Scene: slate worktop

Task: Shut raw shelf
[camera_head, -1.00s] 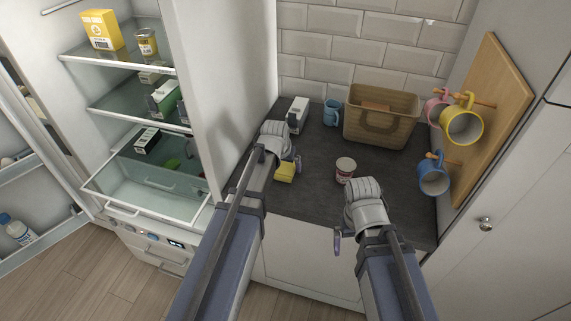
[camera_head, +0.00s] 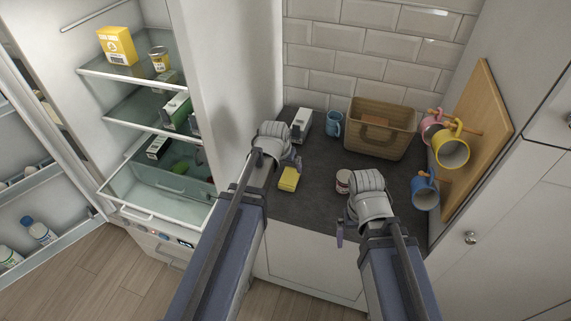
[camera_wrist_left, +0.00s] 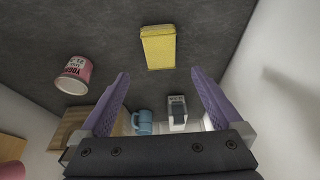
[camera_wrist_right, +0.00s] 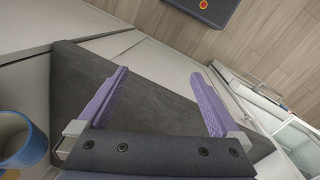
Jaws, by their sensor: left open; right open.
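The open fridge stands at the left in the head view. Its low glass shelf (camera_head: 160,218) sticks out in front, with a white front rim and a handle. I see no readable label marking it as the raw shelf. A dark box (camera_head: 158,147) and something green are in the fridge just above it. My left gripper (camera_head: 296,163) is open and empty over the worktop, right of the fridge wall; its fingers also show in the left wrist view (camera_wrist_left: 160,74). My right gripper (camera_head: 341,234) is open and empty at the worktop's front; its fingers show in the right wrist view (camera_wrist_right: 158,74).
Mugs hang from a wooden board (camera_head: 482,140) at right. The open fridge door (camera_head: 45,190) stands far left.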

